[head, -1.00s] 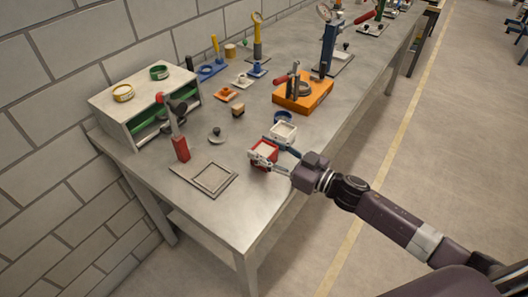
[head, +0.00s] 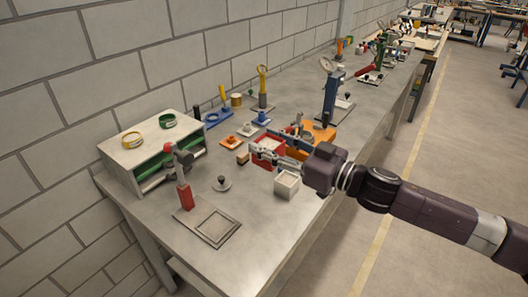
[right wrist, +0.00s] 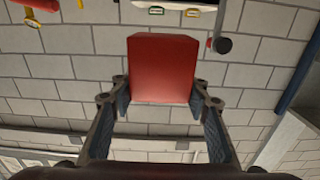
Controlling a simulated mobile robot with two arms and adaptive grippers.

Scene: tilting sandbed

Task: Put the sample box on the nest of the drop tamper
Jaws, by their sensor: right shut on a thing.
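The red box with a pale filling (head: 267,146), which I take for the sample box, is held in my right gripper (head: 277,155). It appears raised above the bench, just left of the orange base (head: 322,137), which is partly hidden behind my gripper. In the right wrist view the red box (right wrist: 163,68) sits between the two fingers, closed on its sides. A flat grey plate with a square frame (head: 238,228) lies empty at the bench's near end, beside a red post (head: 186,196). I cannot tell for certain which fixture is the drop tamper. My left gripper is not in view.
A white box (head: 287,187) stands on the bench just below my right gripper. A small round weight with a knob (head: 222,184) and a white shelf unit (head: 116,153) are to the left. Small orange and blue fixtures and a blue gauge stand (head: 331,96) are farther back.

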